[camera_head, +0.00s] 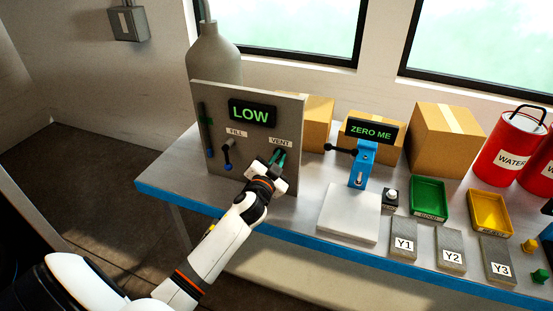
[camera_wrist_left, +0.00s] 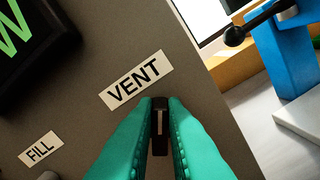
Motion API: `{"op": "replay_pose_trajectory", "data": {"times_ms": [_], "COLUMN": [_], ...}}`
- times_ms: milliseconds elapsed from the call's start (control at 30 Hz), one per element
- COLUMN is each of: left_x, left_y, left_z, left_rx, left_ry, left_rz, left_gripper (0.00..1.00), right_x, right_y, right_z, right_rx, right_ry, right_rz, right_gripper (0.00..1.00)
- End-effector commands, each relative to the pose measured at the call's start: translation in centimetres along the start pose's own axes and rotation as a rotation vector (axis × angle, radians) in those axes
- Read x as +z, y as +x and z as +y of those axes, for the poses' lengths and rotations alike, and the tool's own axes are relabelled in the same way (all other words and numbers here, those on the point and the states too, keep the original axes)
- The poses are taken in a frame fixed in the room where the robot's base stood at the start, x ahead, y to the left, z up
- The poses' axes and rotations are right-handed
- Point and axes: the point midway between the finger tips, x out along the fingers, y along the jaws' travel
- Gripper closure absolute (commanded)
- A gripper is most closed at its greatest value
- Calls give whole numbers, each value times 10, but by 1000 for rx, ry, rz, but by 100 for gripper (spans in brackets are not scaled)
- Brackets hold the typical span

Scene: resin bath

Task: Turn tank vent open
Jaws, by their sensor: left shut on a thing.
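The grey tank panel (camera_head: 218,115) stands upright on the bench with a display (camera_head: 252,113) reading LOW. The VENT label (camera_head: 281,142) is at its right, and the label also shows in the left wrist view (camera_wrist_left: 136,79). My left gripper (camera_head: 277,158) is at the panel under that label. In the left wrist view its teal fingers (camera_wrist_left: 159,135) are shut on the dark vent handle (camera_wrist_left: 160,118), hiding most of it. The FILL handle (camera_head: 227,155) is to the left under its own label (camera_head: 237,133). My right gripper is not in view.
A blue stand (camera_head: 362,165) with a ZERO ME display (camera_head: 371,130) and a white plate (camera_head: 347,215) are right of the panel. Cardboard boxes (camera_head: 447,140), a green tray (camera_head: 429,198), a yellow tray (camera_head: 490,211) and red water cans (camera_head: 509,147) stand farther right. A grey cylinder (camera_head: 214,55) rises behind the panel.

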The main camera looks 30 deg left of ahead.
Motion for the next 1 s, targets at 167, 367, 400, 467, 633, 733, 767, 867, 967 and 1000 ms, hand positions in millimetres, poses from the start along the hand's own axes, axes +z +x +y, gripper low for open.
{"op": "replay_pose_trajectory", "data": {"times_ms": [167,367,400,467,633,733,767,867,967,1000], "left_x": [-1,-2,-2,-2,-3,-4,-4,-5,-6,-6], "left_y": [0,0,0,0,0,0,0,0,0,0], "left_z": [-3,-6,-6,-7,-9,-10,-11,-11,-12,-12], "left_rx": [-1,-1,-1,-1,-1,-1,-2,-2,-2,-2], "left_ry": [168,359,397,453,610,695,718,793,852,875], "left_rz": [1,1,0,0,0,0,0,0,0,1], "left_gripper": [100,100,100,100,100,100,100,100,100,100], "right_x": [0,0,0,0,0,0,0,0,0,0], "right_y": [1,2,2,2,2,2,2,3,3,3], "right_z": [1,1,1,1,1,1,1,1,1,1], "right_rx": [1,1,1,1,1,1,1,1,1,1], "right_ry": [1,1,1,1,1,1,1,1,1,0], "right_rz": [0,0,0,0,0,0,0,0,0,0], "right_gripper": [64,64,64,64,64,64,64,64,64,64]}}
